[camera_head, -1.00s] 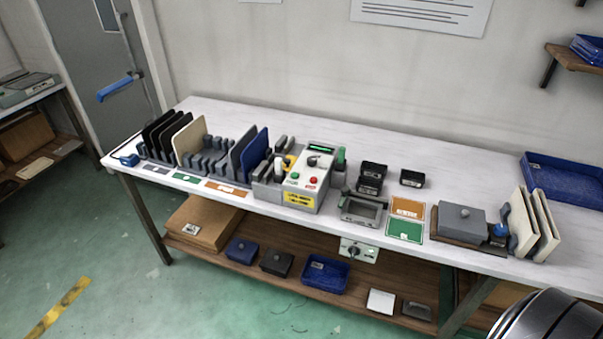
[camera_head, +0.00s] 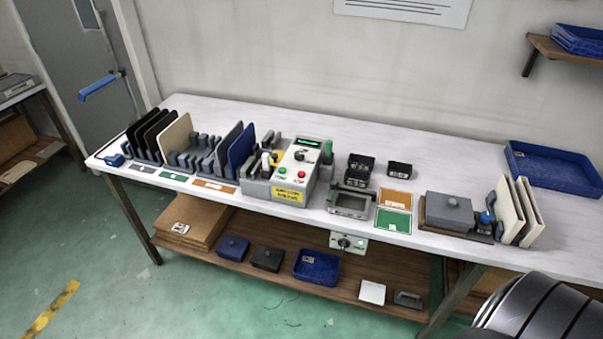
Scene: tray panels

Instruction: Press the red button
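The red button (camera_head: 301,173) is a small round cap on the sloped top of a light grey control box (camera_head: 289,190), right of a green button (camera_head: 282,169). The box stands on the white table, left of its middle, with a black knob (camera_head: 299,155) and a small green display above the buttons. A yellow label is on its front. Nothing covers the red button. Neither of my grippers is in view. A dark rounded part of my own arm shows at the bottom right corner.
Upright panels (camera_head: 174,135) stand in racks left of the box. A grey framed fixture (camera_head: 351,202) and black blocks (camera_head: 361,163) are at its right. A blue tray (camera_head: 553,168) lies at the far right. The back of the white table (camera_head: 430,150) has free room.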

